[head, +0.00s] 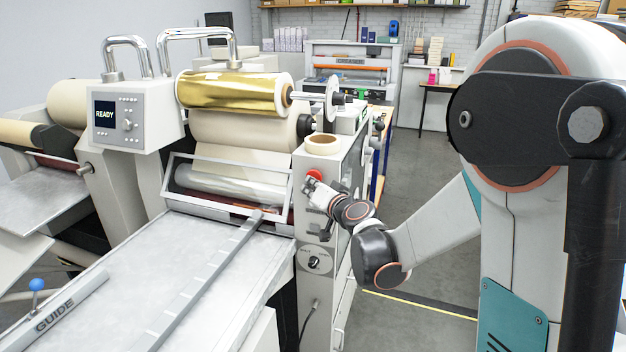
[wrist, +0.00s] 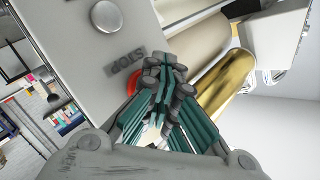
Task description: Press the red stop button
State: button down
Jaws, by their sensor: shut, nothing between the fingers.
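The red stop button (head: 314,174) is on the front face of the grey side panel of the laminating machine. In the wrist view, part of its red rim (wrist: 132,84) shows beside my fingers, which hide most of it. An upside-down STOP label (wrist: 125,62) is next to it. My gripper (head: 308,184) is shut and empty, just below the button in the head view. In the wrist view, the closed fingertips (wrist: 166,64) lie in front of the panel, overlapping the button. I cannot tell whether they touch it.
A round silver knob (wrist: 107,16) is on the same panel. The gold foil roll (head: 232,92) and cream rollers are left of the panel. A feed table (head: 215,265) with a metal guide bar lies in front. Floor is clear to the right of the machine.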

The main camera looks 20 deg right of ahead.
jog(key=shift+s, duration=0.1)
jog(key=shift+s+a, duration=0.45)
jog(key=shift+s, duration=0.1)
jog(key=shift+s+a, duration=0.75)
jog(key=shift+s, duration=0.25)
jog(key=shift+s+a, duration=0.7)
jog(key=shift+s, duration=0.3)
jog(key=s+a+n+g+y+b, duration=0.15)
jog(key=s+a+n+g, duration=0.25)
jog(key=s, duration=0.9)
jog(key=s+d+f+g+h+b, duration=0.1)
jog(key=s+d+f+g+h, duration=0.1)
jog(key=s, duration=0.7)
jog(key=s+d+f+n+g+h, duration=0.1)
jog(key=s+d+f+g+h, duration=0.1)
jog(key=s, duration=0.7)
notch_tip(320, 180, down, 2)
jog(key=shift+s+d+f+n+g+b, duration=0.3)
jog(key=shift+s+d+g+b, duration=0.1)
jog(key=shift+d+g, duration=0.15)
